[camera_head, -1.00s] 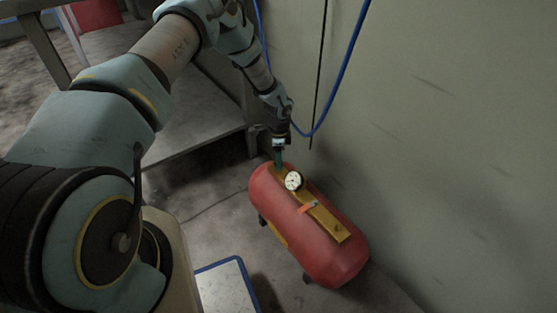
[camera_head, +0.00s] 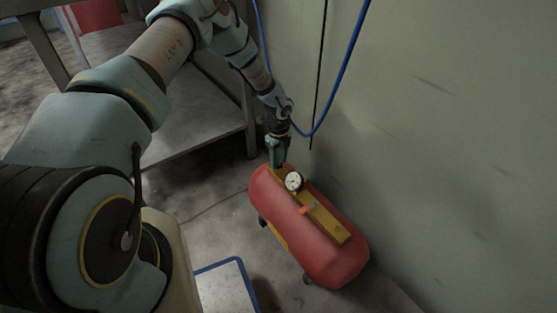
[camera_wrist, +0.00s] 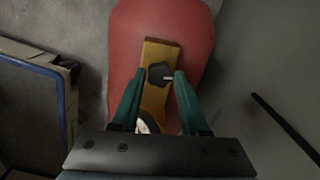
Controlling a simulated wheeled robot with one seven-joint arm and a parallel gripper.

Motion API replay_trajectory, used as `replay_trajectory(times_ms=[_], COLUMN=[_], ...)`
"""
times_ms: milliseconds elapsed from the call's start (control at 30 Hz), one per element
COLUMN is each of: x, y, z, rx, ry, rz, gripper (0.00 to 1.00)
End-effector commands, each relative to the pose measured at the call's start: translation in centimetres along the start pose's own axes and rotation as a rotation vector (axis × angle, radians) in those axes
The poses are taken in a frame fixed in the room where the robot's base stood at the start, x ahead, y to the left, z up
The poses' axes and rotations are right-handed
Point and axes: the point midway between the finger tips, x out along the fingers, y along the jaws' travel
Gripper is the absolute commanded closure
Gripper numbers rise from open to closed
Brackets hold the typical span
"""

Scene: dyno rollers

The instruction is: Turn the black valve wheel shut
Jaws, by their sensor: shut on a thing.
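The black valve wheel (camera_wrist: 160,74) sits on the yellow plate on top of the red tank, in the wrist view. My gripper (camera_wrist: 161,75) has its green fingers on either side of the wheel and is shut on it. A small pale pin shows between the wheel and the right fingertip. In the head view my gripper (camera_head: 279,165) points down at the far end of the red tank (camera_head: 330,258), and it hides the wheel there.
A white dial gauge (camera_head: 294,181) and an orange lever (camera_head: 308,209) stand on the yellow plate (camera_head: 330,224), close to my gripper. A wall (camera_head: 450,150) with a blue hose (camera_head: 345,75) rises on the right. A blue-edged panel (camera_head: 225,285) is at the lower left.

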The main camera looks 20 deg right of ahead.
Motion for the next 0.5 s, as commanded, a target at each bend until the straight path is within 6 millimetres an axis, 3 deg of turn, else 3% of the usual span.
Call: replay_trajectory(times_ms=[500], x=[0.03], y=[-0.03], z=[0.02], rx=[0.119], ry=[0.0], rz=[-0.001], gripper=[1.0])
